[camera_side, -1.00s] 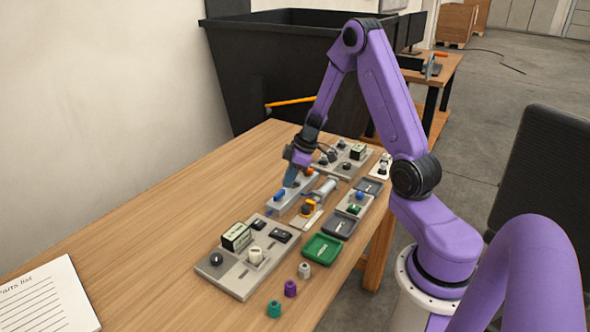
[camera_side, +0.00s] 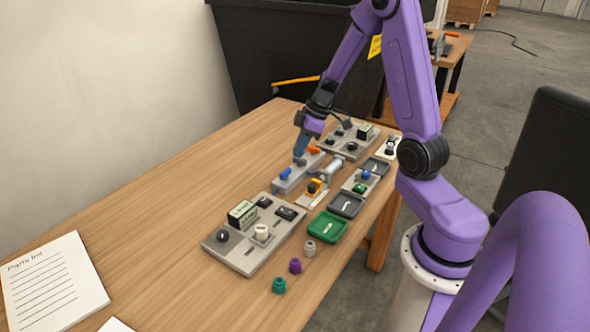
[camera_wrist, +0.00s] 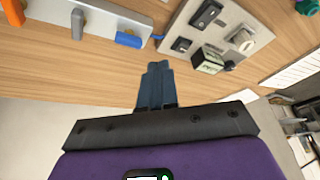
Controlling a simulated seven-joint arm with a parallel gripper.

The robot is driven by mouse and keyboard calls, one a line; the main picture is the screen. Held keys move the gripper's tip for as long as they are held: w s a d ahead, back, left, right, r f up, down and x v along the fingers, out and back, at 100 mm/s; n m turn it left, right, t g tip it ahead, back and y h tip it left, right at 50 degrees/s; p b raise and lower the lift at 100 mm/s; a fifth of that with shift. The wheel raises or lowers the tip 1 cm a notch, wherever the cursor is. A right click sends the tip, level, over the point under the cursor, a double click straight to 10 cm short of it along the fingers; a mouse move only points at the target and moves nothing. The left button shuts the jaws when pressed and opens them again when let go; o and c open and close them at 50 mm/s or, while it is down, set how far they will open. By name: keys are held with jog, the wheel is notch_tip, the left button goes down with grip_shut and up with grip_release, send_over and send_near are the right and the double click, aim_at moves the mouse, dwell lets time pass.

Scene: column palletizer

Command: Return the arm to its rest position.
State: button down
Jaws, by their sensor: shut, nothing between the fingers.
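My gripper (camera_side: 300,152) is above the table, just over the far part of a long grey block (camera_side: 296,177) in the side view. The block carries a blue knob (camera_side: 285,173) and an orange knob (camera_side: 313,149). The fingers are together with nothing between them. Whether the tips touch the block is hard to tell in the side view. In the wrist view, the closed fingers (camera_wrist: 157,72) point over wood tabletop, with the block (camera_wrist: 93,20) and its blue knob (camera_wrist: 128,39) up and to the left.
A grey panel (camera_side: 238,258) with switches is nearer the camera, and another (camera_side: 340,146) is farther off. Green (camera_side: 321,237) and dark trays (camera_side: 347,205) line the right edge near loose caps (camera_side: 295,265). A large black bin (camera_side: 255,65) stands behind.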

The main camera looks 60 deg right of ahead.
jog(key=s+a+r+n+g, duration=0.1)
jog(key=s+a+r+g, duration=0.2)
jog(key=a, duration=0.6)
jog(key=s+a+r+n, duration=0.2)
jog(key=s+a, duration=0.4)
jog(key=a, duration=0.3)
jog(key=s+a+r+n+h, duration=0.1)
jog(key=s+r, duration=0.1)
jog(key=s, duration=0.6)
jog(key=s+a+r+n+h, duration=0.1)
jog(key=s+a, duration=0.1)
jog(key=s, duration=0.7)
jog(key=shift+s+r+h, duration=0.3)
jog(key=shift+r, duration=0.05)
